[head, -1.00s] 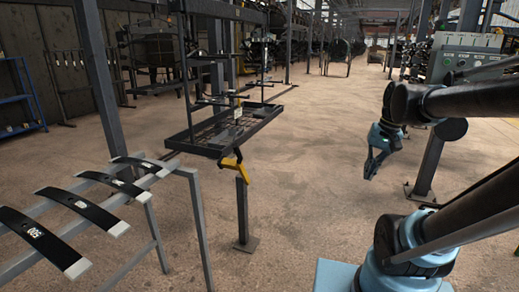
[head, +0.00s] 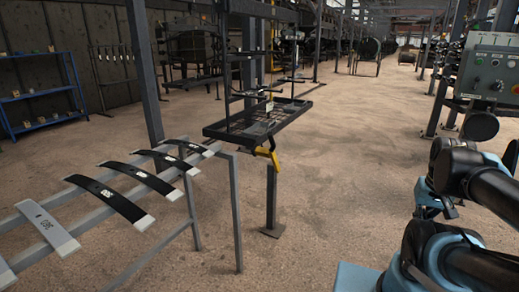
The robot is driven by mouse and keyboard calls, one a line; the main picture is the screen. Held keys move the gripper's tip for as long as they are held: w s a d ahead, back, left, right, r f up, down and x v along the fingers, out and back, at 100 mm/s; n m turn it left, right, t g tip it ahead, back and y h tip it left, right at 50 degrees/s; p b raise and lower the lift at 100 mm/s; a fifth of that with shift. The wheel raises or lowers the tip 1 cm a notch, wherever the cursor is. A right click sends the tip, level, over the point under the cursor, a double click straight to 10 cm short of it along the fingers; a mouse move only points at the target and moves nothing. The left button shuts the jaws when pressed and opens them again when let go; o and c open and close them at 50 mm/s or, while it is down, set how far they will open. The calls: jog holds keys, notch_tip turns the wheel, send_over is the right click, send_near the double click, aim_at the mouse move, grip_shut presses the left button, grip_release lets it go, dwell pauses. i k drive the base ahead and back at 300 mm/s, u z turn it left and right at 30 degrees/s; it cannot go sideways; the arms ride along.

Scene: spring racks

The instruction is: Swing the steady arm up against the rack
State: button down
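The rack (head: 262,118) is a dark hanging frame with uprights and a mesh-bottomed tray, left of the middle in the head view. The steady arm appears to be the yellow piece (head: 268,154) at the top of a short grey post (head: 270,200), just under the tray's near side. It hangs tilted, and I cannot tell whether it touches the rack. My gripper (head: 436,207) is at the right, well apart from both.
A grey rail stand (head: 236,215) carries several curved leaf springs, mostly black, at the left. A control box (head: 490,72) stands at the upper right beside my arm. A blue shelf (head: 42,92) is at the far left. The floor between post and arm is clear.

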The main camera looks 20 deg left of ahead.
aim_at(257, 150)
jog(key=u, duration=0.35)
jog(key=i, duration=0.95)
jog(key=u, duration=0.2)
